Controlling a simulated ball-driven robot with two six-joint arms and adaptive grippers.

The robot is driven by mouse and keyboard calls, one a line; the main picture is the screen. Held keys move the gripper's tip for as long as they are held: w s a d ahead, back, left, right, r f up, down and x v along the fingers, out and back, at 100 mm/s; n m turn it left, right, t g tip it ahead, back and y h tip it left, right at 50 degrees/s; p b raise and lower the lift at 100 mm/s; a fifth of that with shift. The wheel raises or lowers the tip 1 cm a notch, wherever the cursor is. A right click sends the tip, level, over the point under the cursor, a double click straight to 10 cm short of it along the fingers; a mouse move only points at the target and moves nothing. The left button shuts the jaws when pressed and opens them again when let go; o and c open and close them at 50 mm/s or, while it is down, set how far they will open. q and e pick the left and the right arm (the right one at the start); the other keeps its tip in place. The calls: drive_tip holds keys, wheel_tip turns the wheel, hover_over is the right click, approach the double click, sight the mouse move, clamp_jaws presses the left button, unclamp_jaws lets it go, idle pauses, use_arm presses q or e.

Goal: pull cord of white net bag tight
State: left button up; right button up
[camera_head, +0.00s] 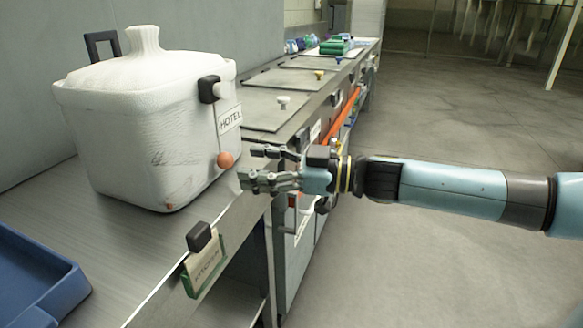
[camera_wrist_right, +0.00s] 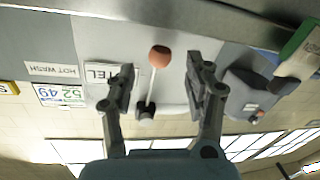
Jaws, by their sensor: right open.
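The white net bag (camera_head: 150,125) stands upright on the steel counter at the left of the head view, its top gathered into a knot. A black cord lock (camera_head: 209,89) sits on its right side, above an orange-brown ball (camera_head: 225,160) at the cord's end. In the wrist view the ball (camera_wrist_right: 160,56), the pale cord (camera_wrist_right: 152,82) and the lock (camera_wrist_right: 146,110) show between the fingers. My right gripper (camera_head: 250,166) is open just right of the ball, its fingers pointing at it; it also shows in the wrist view (camera_wrist_right: 157,80). My left gripper is out of view.
A white HOTEL tag (camera_head: 229,120) hangs beside the cord. A black clip (camera_head: 199,237) with a green-edged tag (camera_head: 204,265) sits on the counter's front edge. A blue tray (camera_head: 40,280) lies at the near left. Lidded counter sections (camera_head: 262,108) run behind. The floor at right is clear.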

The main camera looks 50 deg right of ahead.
drive_tip(key=v, duration=0.7)
idle(0.5)
drive_tip(key=d+f+m+t+h, duration=0.1)
drive_tip(key=d+f+m+h, duration=0.25)
drive_tip(key=f, duration=0.35)
drive_tip(key=d+f+m+h, duration=0.2)
drive_tip(key=f+m+h, duration=0.15)
drive_tip(key=f, duration=0.35)
drive_tip(key=s+f+m+g+h, duration=0.1)
drive_tip(key=s+f+g, duration=0.15)
drive_tip(key=f, duration=0.35)
drive_tip(key=s+a+f+m+g+h, duration=0.1)
drive_tip(key=s+f, duration=0.3)
drive_tip(key=f, duration=0.3)
drive_tip(key=s+f+m+g+h, duration=0.1)
drive_tip(key=s+f+h, duration=0.15)
drive_tip(key=f, duration=0.35)
drive_tip(key=s+a+f+g, duration=0.3)
drive_tip(key=s+f, duration=0.3)
drive_tip(key=s, duration=0.3)
drive_tip(key=s+a+f+g, duration=0.4)
drive_tip(key=s+f, duration=0.2)
drive_tip(key=s, duration=0.4)
drive_tip(key=s+a+f+g+y, duration=0.1)
drive_tip(key=s+a+f+g, duration=0.2)
drive_tip(key=s+f, duration=0.3)
drive_tip(key=s+g, duration=0.1)
drive_tip(key=s, duration=0.3)
drive_tip(key=shift+a+n, duration=0.4)
drive_tip(key=shift+f, duration=0.1)
